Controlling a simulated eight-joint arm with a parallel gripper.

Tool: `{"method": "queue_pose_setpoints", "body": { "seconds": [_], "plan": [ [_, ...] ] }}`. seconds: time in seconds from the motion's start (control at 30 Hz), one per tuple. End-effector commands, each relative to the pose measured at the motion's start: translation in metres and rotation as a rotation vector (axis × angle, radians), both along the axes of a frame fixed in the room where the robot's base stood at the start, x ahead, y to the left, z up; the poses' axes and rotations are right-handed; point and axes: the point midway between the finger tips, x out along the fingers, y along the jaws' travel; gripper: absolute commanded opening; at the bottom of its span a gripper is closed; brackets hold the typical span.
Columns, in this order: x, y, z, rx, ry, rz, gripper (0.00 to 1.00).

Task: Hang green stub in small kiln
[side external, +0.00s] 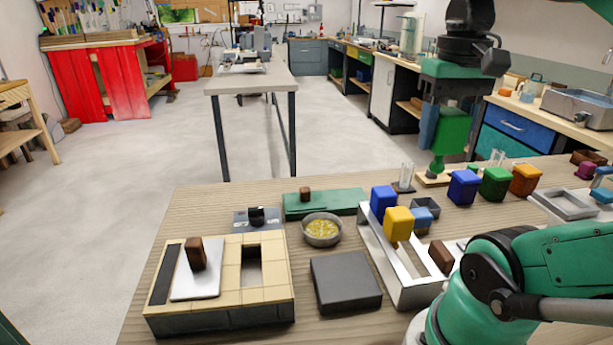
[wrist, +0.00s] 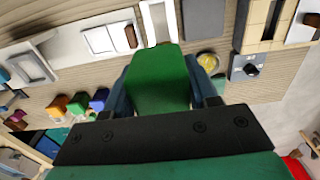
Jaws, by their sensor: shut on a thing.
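My gripper (side external: 440,128) is shut on a large green block (side external: 453,132), which I take to be the top of the green stub. It also shows between my fingers in the wrist view (wrist: 158,82). A narrower green piece (side external: 437,162) shows just below the block, above a small wooden stand (side external: 428,181). I cannot tell whether they touch. A tan brick box (side external: 278,275), likely the small kiln, sits at the front left in the side view. It has a dark rectangular opening (side external: 251,266) and a white plate (side external: 197,278) with a brown knob on top.
Blue, green and orange blocks (side external: 495,184) stand in a row right of my gripper. A metal rack (side external: 409,283) holds blue and yellow blocks. A dark grey slab (side external: 345,281), a bowl of yellow bits (side external: 322,230) and a green slab (side external: 335,203) lie between rack and kiln.

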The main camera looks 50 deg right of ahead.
Motion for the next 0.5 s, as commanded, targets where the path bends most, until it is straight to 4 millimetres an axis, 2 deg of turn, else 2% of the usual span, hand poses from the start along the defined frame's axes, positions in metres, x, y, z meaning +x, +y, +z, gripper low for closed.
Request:
{"method": "queue_pose_setpoints", "body": {
  "seconds": [0.07,0.17,0.27,0.37,0.5],
  "plan": [
    [0.010,-0.002,-0.002,0.000,0.000,0.005,0.01],
    [0.036,-0.004,-0.008,0.000,0.000,0.012,0.01],
    [0.075,0.001,-0.020,0.000,0.000,0.017,0.01],
    [0.119,0.018,-0.040,0.000,0.000,0.018,0.01],
    [0.169,0.059,-0.073,0.000,0.000,0.018,0.01]
  ]
}}
